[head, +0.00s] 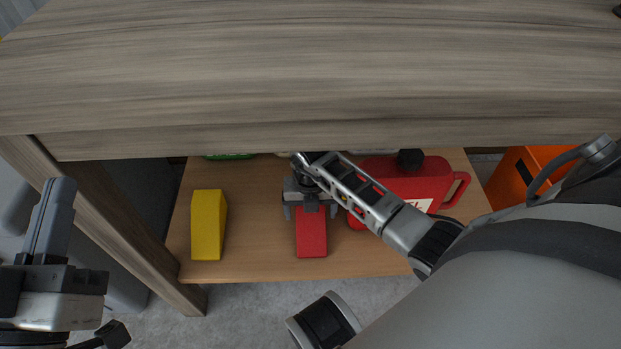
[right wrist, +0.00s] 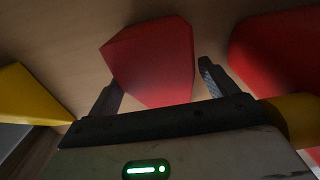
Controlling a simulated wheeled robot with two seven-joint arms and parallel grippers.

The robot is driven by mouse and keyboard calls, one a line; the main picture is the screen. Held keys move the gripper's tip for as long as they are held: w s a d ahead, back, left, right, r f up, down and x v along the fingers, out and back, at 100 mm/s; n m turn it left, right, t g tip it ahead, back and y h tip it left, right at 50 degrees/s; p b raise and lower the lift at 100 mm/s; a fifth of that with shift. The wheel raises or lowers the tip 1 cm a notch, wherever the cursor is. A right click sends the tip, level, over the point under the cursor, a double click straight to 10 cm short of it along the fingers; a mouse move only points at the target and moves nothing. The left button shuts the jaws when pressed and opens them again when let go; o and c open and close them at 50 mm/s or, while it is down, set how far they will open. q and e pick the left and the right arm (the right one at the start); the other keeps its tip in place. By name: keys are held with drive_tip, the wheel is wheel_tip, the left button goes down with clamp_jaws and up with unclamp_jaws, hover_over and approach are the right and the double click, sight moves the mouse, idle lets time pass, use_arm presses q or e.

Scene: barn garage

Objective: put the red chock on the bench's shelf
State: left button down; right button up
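The red chock (head: 312,232) lies on the bench's lower shelf (head: 260,262), near its front edge. My right gripper (head: 311,212) reaches in under the bench top and is open around the chock's far end, with a finger on each side. In the right wrist view the chock (right wrist: 155,60) lies between and beyond the open fingers (right wrist: 160,80). A gap shows by the right finger; contact at the left one is unclear. My left gripper (head: 52,220) is at the lower left, away from the shelf. Its fingers overlap in view, so its opening is unclear.
A yellow chock (head: 207,225) lies left on the shelf. A red jerry can (head: 400,180) stands right of my right gripper, partly behind my arm. A green item (head: 228,156) shows at the back. The bench top (head: 300,75) overhangs; a bench leg (head: 130,235) stands left. An orange box (head: 520,180) is right.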

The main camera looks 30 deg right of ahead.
drive_tip(key=shift+r, duration=0.3)
wheel_tip(320, 180, up, 7)
drive_tip(key=p, duration=0.4)
drive_tip(key=shift+f, duration=0.15)
use_arm(q)
wheel_tip(320, 180, down, 6)
drive_tip(key=s+n+g+y+p, duration=0.1)
drive_tip(key=s+n+g+y, duration=0.1)
drive_tip(key=n+g, duration=0.1)
drive_tip(key=shift+s+d+g+y+p, duration=0.2)
drive_tip(key=shift+g+y+p, duration=0.2)
drive_tip(key=shift+g, duration=0.3)
use_arm(e)
drive_tip(key=shift+r, duration=2.5)
use_arm(q)
drive_tip(key=shift+f, duration=0.1)
use_arm(e)
drive_tip(key=shift+a, duration=0.15)
